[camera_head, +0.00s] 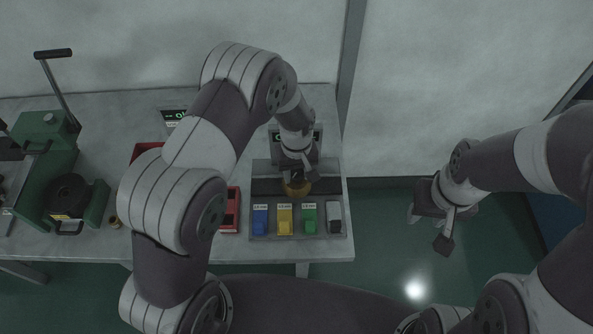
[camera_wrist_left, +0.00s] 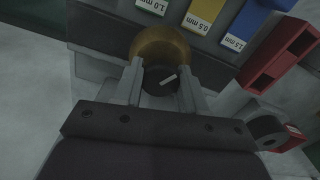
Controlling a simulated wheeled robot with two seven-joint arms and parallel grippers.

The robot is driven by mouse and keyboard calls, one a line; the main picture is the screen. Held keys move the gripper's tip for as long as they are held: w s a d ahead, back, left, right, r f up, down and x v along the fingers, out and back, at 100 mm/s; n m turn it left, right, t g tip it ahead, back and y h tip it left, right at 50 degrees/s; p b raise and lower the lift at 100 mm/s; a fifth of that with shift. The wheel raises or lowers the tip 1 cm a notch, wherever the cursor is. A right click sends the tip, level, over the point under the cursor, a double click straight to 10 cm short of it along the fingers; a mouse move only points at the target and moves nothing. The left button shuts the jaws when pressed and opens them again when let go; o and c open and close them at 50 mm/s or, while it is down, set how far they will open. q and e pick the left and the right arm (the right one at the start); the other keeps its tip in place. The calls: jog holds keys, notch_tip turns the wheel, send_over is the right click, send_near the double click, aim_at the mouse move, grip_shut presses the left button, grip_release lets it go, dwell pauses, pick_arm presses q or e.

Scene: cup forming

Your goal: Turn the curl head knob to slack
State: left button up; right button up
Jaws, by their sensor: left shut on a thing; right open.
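The curl head knob (camera_wrist_left: 162,80) is dark and round with a white pointer mark, and a brass-coloured ring shows around its far side in the left wrist view. My left gripper (camera_wrist_left: 160,92) has one finger on each side of the knob and is shut on it. In the head view the brass part (camera_head: 297,188) shows just below my left gripper (camera_head: 297,174), at the grey station, and the knob itself is mostly hidden. My right gripper (camera_head: 428,229) is open and empty, off the table's right side above the floor.
Blue (camera_head: 260,219), yellow (camera_head: 285,219) and green (camera_head: 309,217) labelled blocks and a grey one (camera_head: 334,217) stand along the station's front. A red part (camera_head: 231,210) is left of them. A green lever machine (camera_head: 48,140) stands far left. My left arm hides the table's middle.

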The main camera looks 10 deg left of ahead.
aim_at(297, 172)
pick_arm(q)
jog(key=shift+w+r+n, duration=0.1)
jog(key=shift+r+n, duration=0.05)
jog(key=shift+n, duration=0.15)
dwell(0.4)
jog(key=o, duration=0.9)
jog(key=shift+o, duration=0.8)
notch_tip(297, 172, up, 13)
jog(key=b, duration=0.1)
jog(key=shift+f+b, duration=0.2)
jog(key=shift+b, duration=0.2)
